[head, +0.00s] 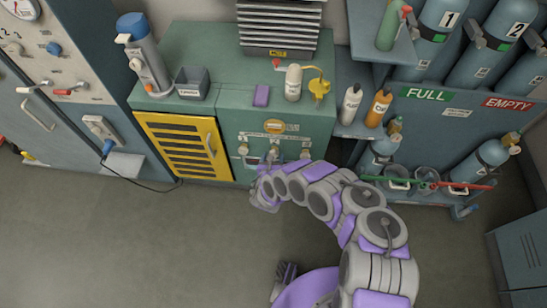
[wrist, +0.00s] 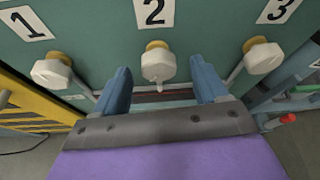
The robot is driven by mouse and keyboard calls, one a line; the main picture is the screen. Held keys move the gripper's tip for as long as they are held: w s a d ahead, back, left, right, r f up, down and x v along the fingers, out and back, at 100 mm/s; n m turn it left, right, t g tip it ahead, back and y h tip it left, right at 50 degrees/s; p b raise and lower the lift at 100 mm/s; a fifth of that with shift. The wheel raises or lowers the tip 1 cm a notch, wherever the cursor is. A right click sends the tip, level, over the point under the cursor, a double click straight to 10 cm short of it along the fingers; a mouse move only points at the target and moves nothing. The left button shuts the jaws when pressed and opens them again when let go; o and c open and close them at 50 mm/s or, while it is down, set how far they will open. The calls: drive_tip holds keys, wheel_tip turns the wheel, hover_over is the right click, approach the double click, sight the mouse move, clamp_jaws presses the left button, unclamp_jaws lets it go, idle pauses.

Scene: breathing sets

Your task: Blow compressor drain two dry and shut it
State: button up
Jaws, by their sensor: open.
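Drain two (wrist: 159,62) is a white knob on a brass stem below the label 2 in the wrist view. It has a small spout pointing down. My gripper (wrist: 161,88) is open, its two blue-grey fingers to the left and right below the knob, apart from it. Drain one (wrist: 52,71) and drain three (wrist: 263,55) flank it under their labels. In the head view my gripper (head: 266,190) is at the front of the green compressor (head: 232,125), and my arm partly hides the drains.
A yellow louvred door (head: 183,147) is left of the drains. A rack of blue cylinders (head: 440,30) stands at right. The floor (head: 130,240) in front is mostly clear.

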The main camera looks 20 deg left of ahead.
drive_tip(key=shift+x, duration=1.25)
drive_tip(key=shift+s+a, duration=0.1)
drive_tip(key=shift+c, duration=0.2)
drive_tip(key=shift+f, duration=0.1)
drive_tip(key=c, duration=1)
drive_tip(key=m+y, duration=0.2)
drive_tip(key=shift+d+m+g, duration=0.2)
drive_tip(key=shift+m+g, duration=0.1)
drive_tip(key=shift+m, duration=0.1)
drive_tip(key=shift+d+f+m+y, duration=0.1)
drive_tip(key=shift+d+m+y, duration=0.05)
drive_tip(key=shift+m+y, duration=1.3)
drive_tip(key=shift+m+h, duration=0.25)
